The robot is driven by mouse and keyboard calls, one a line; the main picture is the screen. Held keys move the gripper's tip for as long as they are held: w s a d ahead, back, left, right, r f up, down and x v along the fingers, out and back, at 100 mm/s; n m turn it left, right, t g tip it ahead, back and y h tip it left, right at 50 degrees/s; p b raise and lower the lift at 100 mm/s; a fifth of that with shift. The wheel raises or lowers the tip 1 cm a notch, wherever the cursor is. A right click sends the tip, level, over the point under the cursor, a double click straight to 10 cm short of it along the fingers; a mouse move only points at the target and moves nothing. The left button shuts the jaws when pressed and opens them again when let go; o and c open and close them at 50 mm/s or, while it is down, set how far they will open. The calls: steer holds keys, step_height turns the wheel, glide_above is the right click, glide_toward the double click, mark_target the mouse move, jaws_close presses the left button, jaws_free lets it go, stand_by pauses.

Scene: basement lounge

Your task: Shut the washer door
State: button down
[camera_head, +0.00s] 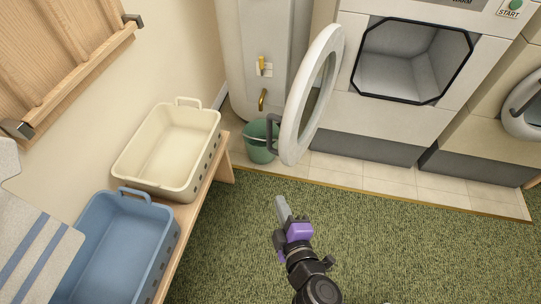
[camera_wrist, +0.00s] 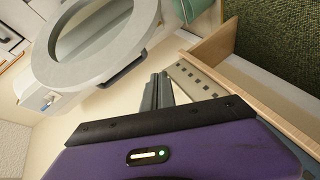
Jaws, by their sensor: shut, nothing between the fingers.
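The washer door (camera_head: 311,95) is a round white ring with a glass middle and a dark handle. It stands swung wide open to the left of the washer's opening (camera_head: 412,62), which is empty and has a dark rim. My gripper (camera_head: 281,204) is shut and empty, in front of and below the door, apart from it in the head view. In the wrist view the door (camera_wrist: 95,40) is at the upper left with its dark handle toward my gripper (camera_wrist: 157,90). The washer body (camera_head: 385,118) is white.
A cream basket (camera_head: 205,122) and a blue basket (camera_head: 168,228) stand on a wooden bench (camera_head: 228,168) at the left. A green bucket (camera_head: 258,152) stands behind the door's lower edge. A second machine (camera_head: 490,105) is at the right. The green carpet is clear.

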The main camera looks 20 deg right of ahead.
steer(key=w+a+r+n+t+h+b, duration=0.1)
steer(key=w+a+r+h+b, duration=0.15)
steer(key=w, duration=0.35)
steer(key=w+a+r+n+t+h+b, duration=0.1)
steer(key=w+a+t+h+b, duration=0.15)
steer(key=w, duration=0.35)
steer(key=f+b+x, duration=0.1)
steer(key=b+x, duration=0.1)
steer(key=x, duration=0.9)
steer(key=shift+g+y, duration=0.35)
steer(key=shift+y, duration=0.15)
steer(key=shift+s+d, duration=1.55)
steer(key=shift+s, duration=0.1)
steer(key=shift+f, duration=0.1)
